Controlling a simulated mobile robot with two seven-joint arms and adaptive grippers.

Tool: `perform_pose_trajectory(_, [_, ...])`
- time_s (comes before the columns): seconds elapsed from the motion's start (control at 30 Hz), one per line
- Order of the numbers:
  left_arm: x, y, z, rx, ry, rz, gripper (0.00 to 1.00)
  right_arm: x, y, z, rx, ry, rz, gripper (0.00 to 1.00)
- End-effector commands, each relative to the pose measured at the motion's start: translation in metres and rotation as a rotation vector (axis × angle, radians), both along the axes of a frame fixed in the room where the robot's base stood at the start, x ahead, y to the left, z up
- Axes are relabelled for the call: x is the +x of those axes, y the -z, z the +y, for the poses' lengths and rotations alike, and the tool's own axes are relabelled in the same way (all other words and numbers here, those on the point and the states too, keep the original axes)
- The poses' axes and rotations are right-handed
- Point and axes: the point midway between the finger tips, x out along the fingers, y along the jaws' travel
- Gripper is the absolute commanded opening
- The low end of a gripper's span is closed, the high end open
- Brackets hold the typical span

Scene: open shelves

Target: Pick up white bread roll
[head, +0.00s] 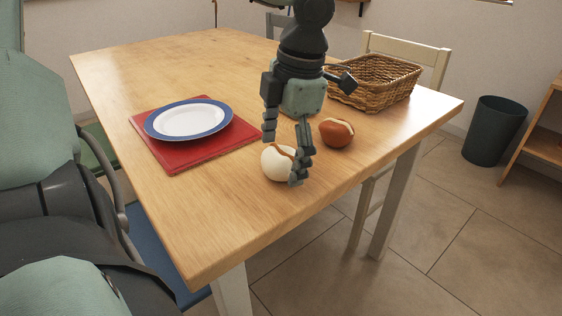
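The white bread roll (273,164) sits on the wooden table (220,215) near its front edge. My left gripper (283,160) hangs over the roll from above, with its fingers spread open. One finger passes in front of the roll's right side and hides part of it; another is at its upper left. I cannot tell whether any finger touches the roll. My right gripper is not in view.
A brown roll (336,133) lies close to the right of the gripper. A wicker basket (375,85) stands behind it. A blue-rimmed white plate (188,119) rests on a red mat (180,160) at left. The table's front left is clear.

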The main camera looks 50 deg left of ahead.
Motion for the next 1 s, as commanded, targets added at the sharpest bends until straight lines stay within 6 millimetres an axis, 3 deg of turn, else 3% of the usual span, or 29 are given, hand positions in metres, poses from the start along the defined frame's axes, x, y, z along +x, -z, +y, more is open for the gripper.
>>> perform_pose_trajectory(0.07, [0.0,0.0,0.0,0.0,0.0,0.0,0.79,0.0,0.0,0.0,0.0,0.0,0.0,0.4])
perform_pose_trajectory(0.43, [0.0,0.0,0.0,0.0,0.0,-0.001,0.34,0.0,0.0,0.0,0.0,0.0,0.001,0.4])
perform_pose_trajectory(0.73, [0.001,-0.008,0.0,0.0,0.0,-0.003,0.34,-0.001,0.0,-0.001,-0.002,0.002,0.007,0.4])
perform_pose_trajectory(1.0, [0.001,-0.058,0.0,0.001,-0.001,-0.006,0.34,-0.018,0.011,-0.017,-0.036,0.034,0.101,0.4])
